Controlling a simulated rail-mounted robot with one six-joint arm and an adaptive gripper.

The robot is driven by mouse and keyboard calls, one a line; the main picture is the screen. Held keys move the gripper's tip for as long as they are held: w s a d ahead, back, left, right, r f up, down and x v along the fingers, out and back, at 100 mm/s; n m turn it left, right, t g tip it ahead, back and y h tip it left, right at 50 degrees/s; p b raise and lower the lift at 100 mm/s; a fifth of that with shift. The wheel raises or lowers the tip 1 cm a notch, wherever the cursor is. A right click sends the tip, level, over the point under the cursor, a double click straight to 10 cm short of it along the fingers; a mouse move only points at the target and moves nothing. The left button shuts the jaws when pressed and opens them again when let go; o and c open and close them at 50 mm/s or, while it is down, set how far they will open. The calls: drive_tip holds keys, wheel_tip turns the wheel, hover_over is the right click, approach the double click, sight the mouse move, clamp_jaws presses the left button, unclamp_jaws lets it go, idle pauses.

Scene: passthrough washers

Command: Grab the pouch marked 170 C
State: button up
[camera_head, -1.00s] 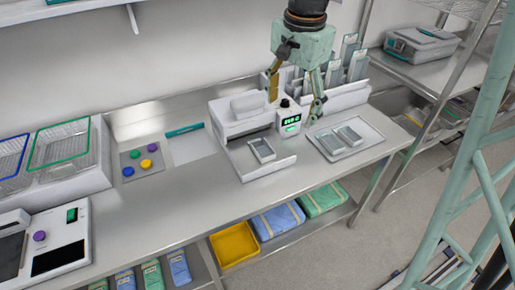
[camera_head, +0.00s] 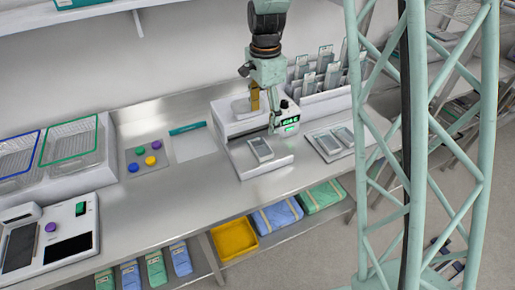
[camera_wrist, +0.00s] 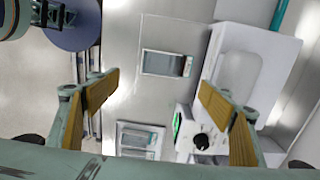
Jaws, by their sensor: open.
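My gripper (camera_head: 266,116) is open and empty above the white sealing machine (camera_head: 226,128). In the wrist view its yellow-padded fingers (camera_wrist: 158,88) are spread wide. A small grey-and-white pouch (camera_head: 261,149) lies on the machine's front shelf; it also shows in the wrist view (camera_wrist: 166,63), beyond the fingertips and between them sideways. Two similar pouches (camera_head: 327,144) (camera_head: 343,135) lie side by side on a tray to the right. Several more pouches (camera_head: 325,60) stand upright in a white rack behind. I cannot read 170 C on any pouch.
The machine has a green-lit display (camera_head: 291,121) and a black knob (camera_wrist: 201,141). A mat with coloured discs (camera_head: 147,158) and wire baskets (camera_head: 72,142) are at left. A yellow bin (camera_head: 234,240) and wrapped packs sit on the lower shelf. The counter front left of the machine is clear.

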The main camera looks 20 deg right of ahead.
drive_tip(key=shift+w+a+f, duration=0.15)
drive_tip(key=shift+w+f, duration=0.05)
drive_tip(key=shift+f, duration=0.1)
drive_tip(key=shift+f, duration=0.1)
hover_over(262, 147)
drive_tip(key=shift+f, duration=4.2)
drive_tip(key=shift+a+f, duration=0.1)
drive_tip(key=shift+f, duration=2.5)
drive_tip(key=c, duration=0.7)
